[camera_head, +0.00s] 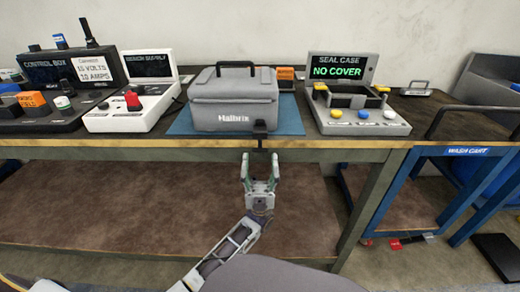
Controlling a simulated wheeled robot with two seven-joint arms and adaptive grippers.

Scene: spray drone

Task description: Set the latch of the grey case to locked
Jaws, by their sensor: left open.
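The grey case (225,119) with a black top handle stands closed on a blue mat (180,125) on the workbench. A small dark piece (260,130), which looks like the latch, shows low at the right part of the case's front. Its lower end hangs over the bench edge, and I cannot tell its setting. My left gripper (260,158) is open and points up toward this dark piece from just below, in front of the bench edge. I see nothing held in it. My right gripper is not in view.
A seal case unit (360,128) reading "NO COVER" stands right of the case. A white supply unit (120,120) with a red knob and a dark control box (75,68) stand left. A blue wash cart (450,165) is at the far right. The lower shelf (120,205) is bare.

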